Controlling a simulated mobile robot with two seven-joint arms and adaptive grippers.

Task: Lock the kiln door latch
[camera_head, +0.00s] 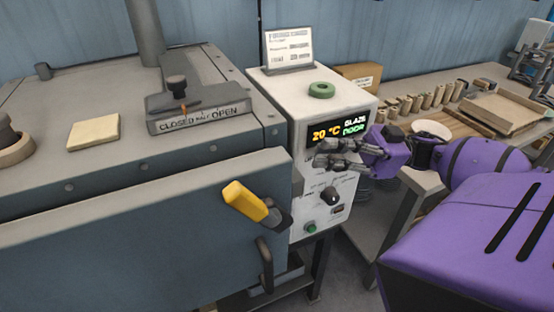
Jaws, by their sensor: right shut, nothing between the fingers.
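The kiln (60,120) is a large grey-blue metal box on the left. Its front door (120,250) carries a yellow latch handle (244,201) near its upper right edge. The handle is tilted, its free end up and to the left, on a dark pivot (277,215). A dark pull handle (265,264) sits below it. My right gripper (322,152) is shut and empty in front of the control box display, right of and above the latch, apart from it. My left gripper is out of view. I cannot tell whether the latch is engaged.
The pale control box (315,104) beside the kiln shows "20 °C" and "DOOR", with a knob (329,195) and green button (310,227) below. A vent slider marked CLOSED and OPEN (200,118) is on top of the kiln. A wooden bench (490,90) holds several small cylinders behind my right arm.

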